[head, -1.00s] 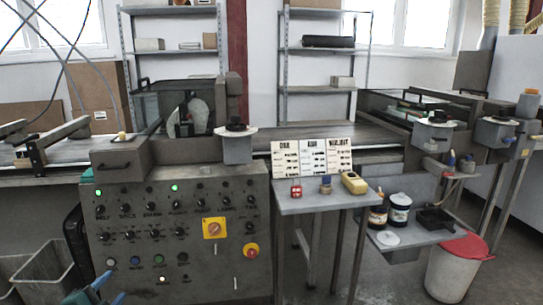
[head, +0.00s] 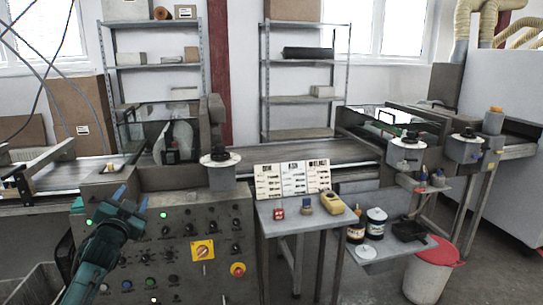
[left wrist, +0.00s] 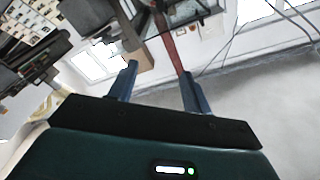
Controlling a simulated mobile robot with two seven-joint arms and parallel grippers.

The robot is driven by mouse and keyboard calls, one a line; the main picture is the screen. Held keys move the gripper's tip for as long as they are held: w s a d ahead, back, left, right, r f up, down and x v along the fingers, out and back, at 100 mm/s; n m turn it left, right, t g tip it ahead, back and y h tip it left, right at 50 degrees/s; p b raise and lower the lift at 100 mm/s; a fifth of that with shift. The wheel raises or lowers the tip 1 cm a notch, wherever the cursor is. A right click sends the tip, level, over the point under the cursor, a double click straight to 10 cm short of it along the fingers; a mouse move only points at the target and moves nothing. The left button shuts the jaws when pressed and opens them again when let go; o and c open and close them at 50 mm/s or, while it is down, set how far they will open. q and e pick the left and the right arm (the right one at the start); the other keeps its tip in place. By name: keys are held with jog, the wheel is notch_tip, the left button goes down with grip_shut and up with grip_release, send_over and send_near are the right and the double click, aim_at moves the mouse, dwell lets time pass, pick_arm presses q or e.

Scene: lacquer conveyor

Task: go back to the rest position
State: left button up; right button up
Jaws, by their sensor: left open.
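My left gripper (head: 133,199) is teal with blue fingers and stands in front of the grey control panel (head: 215,222) at the lower left of the head view. Its fingers are apart, with nothing between them. In the left wrist view the two blue fingers (left wrist: 160,85) are spread, with the room, tilted, beyond them. My right gripper is in neither view.
The lacquer conveyor (head: 330,153) runs behind the panel. A lower shelf holds jars (head: 376,220). A red-lidded bin (head: 428,275) stands at the right. Floor shows at right.

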pick_arm(q)
jog(key=s+d+f+n+g+h, duration=0.1)
jog(key=s+d+f+g+h, duration=0.1)
jog(key=s+d+f, duration=0.6)
jog(key=s+d+f+n+g+h, duration=0.15)
jog(key=s+f, duration=0.25)
jog(key=f, duration=0.8)
jog(key=s+d+f+g, duration=0.1)
jog(key=s+d+f, duration=0.2)
jog(key=s, duration=0.6)
jog(key=s+d+f+g+h, duration=0.1)
jog(key=s+d+f+g, duration=0.1)
jog(key=s+d, duration=0.3)
jog(key=s+d+f+g+h, duration=0.1)
jog(key=s+d+f, duration=0.3)
jog(key=s, duration=0.9)
jog(key=shift+s+f+g, duration=0.35)
jog(key=shift+f+g, duration=0.1)
jog(key=shift+f, duration=0.05)
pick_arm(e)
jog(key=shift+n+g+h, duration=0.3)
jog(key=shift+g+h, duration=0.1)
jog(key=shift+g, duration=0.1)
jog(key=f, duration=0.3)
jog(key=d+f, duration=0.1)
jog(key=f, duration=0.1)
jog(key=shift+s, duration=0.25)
pick_arm(q)
jog(key=shift+n, duration=0.25)
